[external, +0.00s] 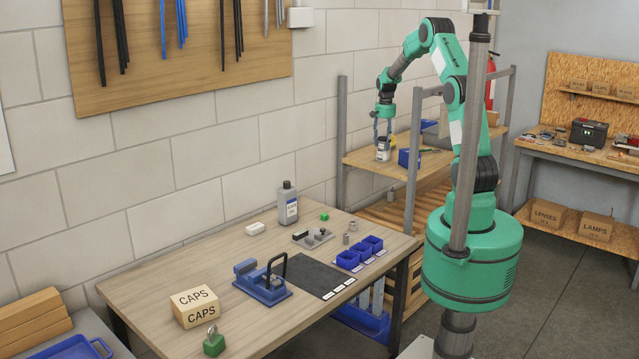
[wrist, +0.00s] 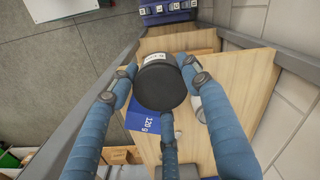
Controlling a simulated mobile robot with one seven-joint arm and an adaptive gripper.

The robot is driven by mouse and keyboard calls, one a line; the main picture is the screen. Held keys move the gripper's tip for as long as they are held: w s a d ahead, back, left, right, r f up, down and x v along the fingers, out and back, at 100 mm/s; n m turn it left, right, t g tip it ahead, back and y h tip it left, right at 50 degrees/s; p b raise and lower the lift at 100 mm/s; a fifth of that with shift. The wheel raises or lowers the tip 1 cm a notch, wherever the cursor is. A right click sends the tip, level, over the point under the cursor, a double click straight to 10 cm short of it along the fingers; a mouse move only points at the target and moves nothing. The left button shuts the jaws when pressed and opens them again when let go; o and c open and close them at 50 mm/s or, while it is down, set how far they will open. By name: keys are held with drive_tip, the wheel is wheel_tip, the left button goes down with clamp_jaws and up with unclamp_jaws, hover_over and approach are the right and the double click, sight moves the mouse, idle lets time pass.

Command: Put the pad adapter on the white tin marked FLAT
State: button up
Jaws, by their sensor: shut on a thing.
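My gripper (external: 383,132) is over the wooden shelf beside the wall, pointing down. In the wrist view its blue fingers are shut around a dark round piece (wrist: 161,86), which I take to be the pad adapter. A small white label shows on the far edge of this piece. In the external view a small white tin (external: 383,156) with a dark band shows right under the fingers. Its marking is too small to read, and I cannot tell whether it touches the held piece. In the wrist view a pale thing (wrist: 197,105) is mostly hidden behind the right finger.
A blue box (external: 409,158) stands just right of the tin; its "120 g" label shows in the wrist view (wrist: 148,121). Grey posts frame the shelf (external: 362,159). The workbench (external: 160,262) at front left holds a CAPS box, a bottle, blue bins and a clamp.

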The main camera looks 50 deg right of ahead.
drive_tip(key=s+d+r+m, duration=0.1)
drive_tip(key=s+d, duration=0.1)
drive_tip(key=d, duration=0.4)
drive_tip(key=shift+s+d+r+p, duration=0.15)
drive_tip(key=shift+s+d+p, duration=0.05)
drive_tip(key=shift+s+p, duration=0.1)
drive_tip(key=shift+w, duration=0.1)
drive_tip(key=shift+w+d+f+p, duration=0.25)
drive_tip(key=shift+w+d+p, duration=0.1)
drive_tip(key=shift+w+d, duration=1.5)
drive_tip(key=shift+w+d+f+p, duration=0.35)
drive_tip(key=shift+w+d, duration=0.9)
drive_tip(key=shift+w, duration=1.2)
drive_tip(key=shift+w+d+f+p, duration=0.15)
drive_tip(key=shift+w+d+p, duration=0.25)
drive_tip(key=shift+w+d, duration=1.45)
drive_tip(key=shift+w+a, duration=0.3)
drive_tip(key=shift+f+p, duration=0.3)
drive_tip(key=shift+f, duration=1.45)
drive_tip(key=shift+f, duration=0.15)
drive_tip(key=o, duration=1.6)
